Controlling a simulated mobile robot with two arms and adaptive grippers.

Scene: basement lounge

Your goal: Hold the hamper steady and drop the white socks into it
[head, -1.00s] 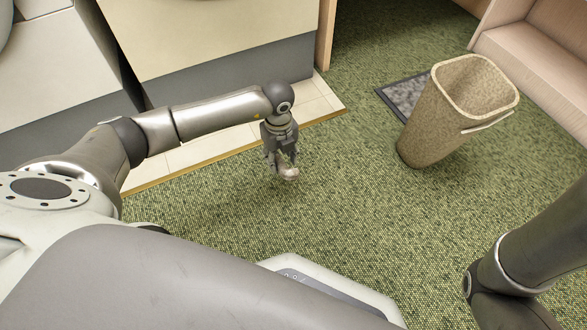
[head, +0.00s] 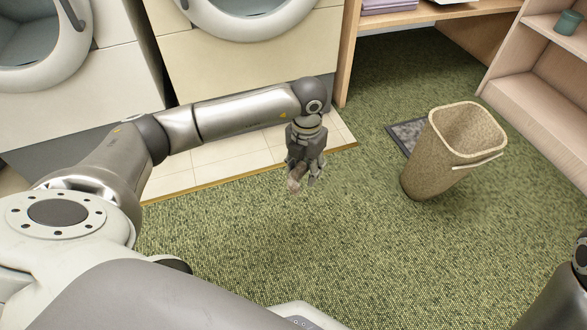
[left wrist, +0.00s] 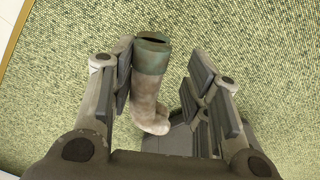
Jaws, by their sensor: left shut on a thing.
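The hamper (head: 428,162), a tan speckled bin with an open top and a pale handle on its right side, stands tilted in the picture on the green carpet. My left gripper (head: 305,180) is over the carpet to the left of the hamper and apart from it. It is shut on the socks (head: 295,179), a small pale bundle. In the left wrist view the socks (left wrist: 148,95) look greyish white with a dark green cuff and lie against the left finger. My right gripper is out of view; only part of my right arm shows at the lower right.
Front-loading machines (head: 240,60) stand at the back left on a tiled strip (head: 215,165). A grey mat (head: 405,133) lies behind the hamper. A wooden shelf (head: 535,100) is on the right. The carpet between gripper and hamper is clear.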

